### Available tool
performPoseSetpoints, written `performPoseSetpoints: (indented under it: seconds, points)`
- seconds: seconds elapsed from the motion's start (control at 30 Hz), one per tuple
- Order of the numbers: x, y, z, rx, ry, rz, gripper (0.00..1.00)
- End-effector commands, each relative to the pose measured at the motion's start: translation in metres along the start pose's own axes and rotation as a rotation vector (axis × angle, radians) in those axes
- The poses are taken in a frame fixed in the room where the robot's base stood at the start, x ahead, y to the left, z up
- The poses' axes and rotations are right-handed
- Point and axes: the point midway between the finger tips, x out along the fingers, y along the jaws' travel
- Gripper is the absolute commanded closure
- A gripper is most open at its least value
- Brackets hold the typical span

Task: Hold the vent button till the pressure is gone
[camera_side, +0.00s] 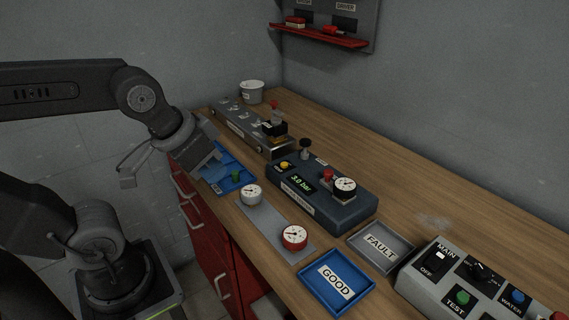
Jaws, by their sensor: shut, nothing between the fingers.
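The dark blue-grey pressure box (335,210) stands mid-bench, and its green display (301,180) reads 3.0 bar. On its top are a yellow button (285,164) and a red button (328,175). The label beside the red one is too small to read, so I cannot tell which is the vent button. A white-faced gauge (345,186) sits on the box at its right end. My gripper (214,160) is shut and empty over the blue tray, left of the box and apart from both buttons.
A blue tray (238,185) holds a green part. A grey plate (268,222) carries a white gauge and a red gauge (294,236). The GOOD tray (363,306), FAULT tray (407,254) and a switch panel (425,283) stand at right. A metal rack (273,147) stands behind.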

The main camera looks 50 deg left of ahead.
Motion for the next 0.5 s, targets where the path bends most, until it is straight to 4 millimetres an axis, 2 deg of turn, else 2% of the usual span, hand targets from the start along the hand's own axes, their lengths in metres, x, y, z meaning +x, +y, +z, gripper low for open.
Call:
performPoseSetpoints:
  seconds: [0.17, 0.33, 0.5]
  points:
    - [0.01, 0.006, -0.025, -0.206, -0.034, 0.079, 1.0]
    - [0.031, 0.005, -0.073, -0.6, -0.081, 0.203, 1.0]
    - [0.061, -0.017, -0.125, -1.046, -0.118, 0.306, 1.0]
